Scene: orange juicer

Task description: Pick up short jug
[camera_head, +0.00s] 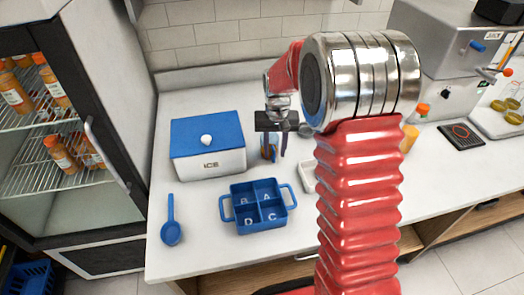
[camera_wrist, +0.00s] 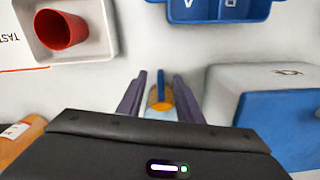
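The short jug (camera_wrist: 159,97) appears to be the small vessel with a blue upright handle and orange contents in the wrist view. It lies between the two fingers of my gripper (camera_wrist: 157,84), with gaps visible on both sides. Its lower part is hidden behind the gripper body. In the head view my gripper (camera_head: 273,153) points down over the counter, right of the ice box.
The white ice box (camera_head: 212,164) with a blue lid stands close on the left. A blue divided caddy (camera_head: 240,225) sits in front, with a blue spoon (camera_head: 171,232) beside it. A white tray (camera_wrist: 109,32) holds a red cup (camera_wrist: 62,30). An orange bottle (camera_wrist: 18,139) lies near.

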